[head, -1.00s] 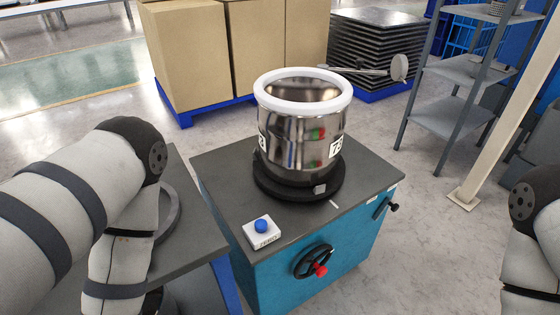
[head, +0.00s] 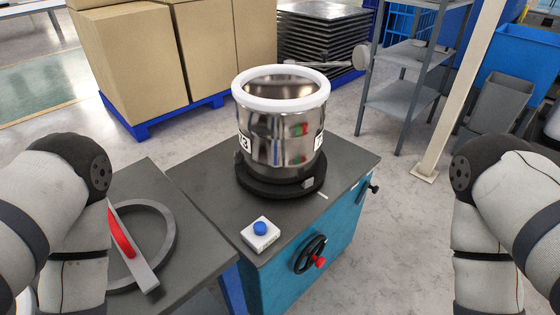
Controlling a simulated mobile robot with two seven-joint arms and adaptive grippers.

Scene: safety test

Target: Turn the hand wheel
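The hand wheel (head: 310,254) is a small black wheel on the front of a teal cabinet (head: 283,284). A red knob (head: 319,262) sticks out at its lower right. A shiny metal drum (head: 281,135) with a white rim stands upright on a black round base (head: 281,182) on the cabinet's dark top. Both of my arms show at the left and right sides, bent downward and apart from the cabinet. Neither gripper is in view; nothing touches the wheel.
A white box with a blue button (head: 260,229) sits on the cabinet top's front corner. A dark lever (head: 373,189) is on the cabinet's right side. At left, a grey table (head: 190,262) holds a grey ring (head: 168,219) with a red-handled bar. Cardboard boxes (head: 131,60) and a grey shelf (head: 402,97) stand behind.

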